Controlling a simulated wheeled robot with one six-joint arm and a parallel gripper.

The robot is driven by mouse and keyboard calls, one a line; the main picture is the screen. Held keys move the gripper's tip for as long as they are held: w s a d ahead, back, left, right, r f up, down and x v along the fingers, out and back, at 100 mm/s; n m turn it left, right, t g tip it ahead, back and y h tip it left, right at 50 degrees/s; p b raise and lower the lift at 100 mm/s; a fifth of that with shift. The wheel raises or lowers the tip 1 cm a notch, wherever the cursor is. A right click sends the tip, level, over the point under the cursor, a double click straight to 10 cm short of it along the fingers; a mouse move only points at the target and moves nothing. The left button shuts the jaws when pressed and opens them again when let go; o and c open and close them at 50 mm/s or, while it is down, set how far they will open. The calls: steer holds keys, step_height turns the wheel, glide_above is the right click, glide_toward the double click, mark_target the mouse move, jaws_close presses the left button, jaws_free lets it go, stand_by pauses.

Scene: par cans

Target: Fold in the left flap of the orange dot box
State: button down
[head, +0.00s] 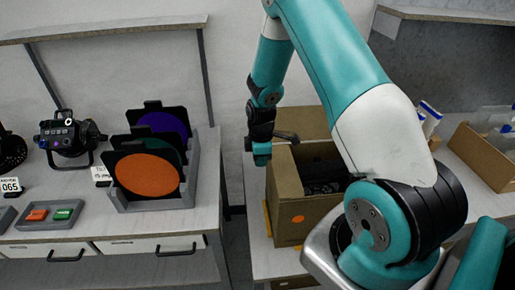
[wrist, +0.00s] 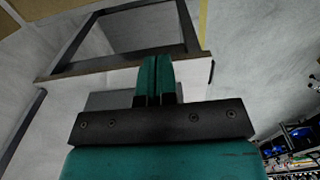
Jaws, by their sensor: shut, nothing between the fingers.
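The orange dot box (head: 288,205) is an open cardboard carton on the right-hand bench, with an orange dot (head: 297,219) low on its near face. A back flap (head: 301,122) stands up behind its opening, and dark contents (head: 324,186) show inside. I cannot clearly tell the left flap from the left wall. My gripper (head: 262,160) points down by the box's upper left edge; whether it touches is unclear. My arm hides the box's right part.
A grey rack (head: 152,202) with orange, green and purple discs stands on the left bench, beside a black lamp (head: 70,136). A gap separates the benches. Another cardboard box (head: 482,156) stands at right, with a tray of red and green buttons (head: 48,215) at far left.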

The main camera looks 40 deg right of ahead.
step_height(320, 180, up, 9)
steer(key=p, duration=0.6)
steer(key=shift+f, duration=0.1)
steer(key=s+a+r+m+y+b, duration=0.1)
steer(key=s+a+r+b, duration=0.2)
steer(key=a+r, duration=0.35)
steer(key=s+a+r+m+y+b, duration=0.1)
steer(key=s+a+r+b, duration=0.25)
steer(key=a, duration=0.65)
steer(key=s+a+r+m+y+b, duration=0.1)
steer(key=s+a, duration=0.3)
steer(key=s, duration=0.4)
steer(key=s+a+r+m+y+b, duration=0.1)
steer(key=s+a+r+b, duration=0.2)
steer(key=s, duration=0.4)
steer(key=a+b, duration=0.1)
steer(key=a, duration=0.1)
steer(key=shift+s+a, duration=0.3)
steer(key=shift+s, duration=0.05)
steer(key=shift+d+r, duration=0.1)
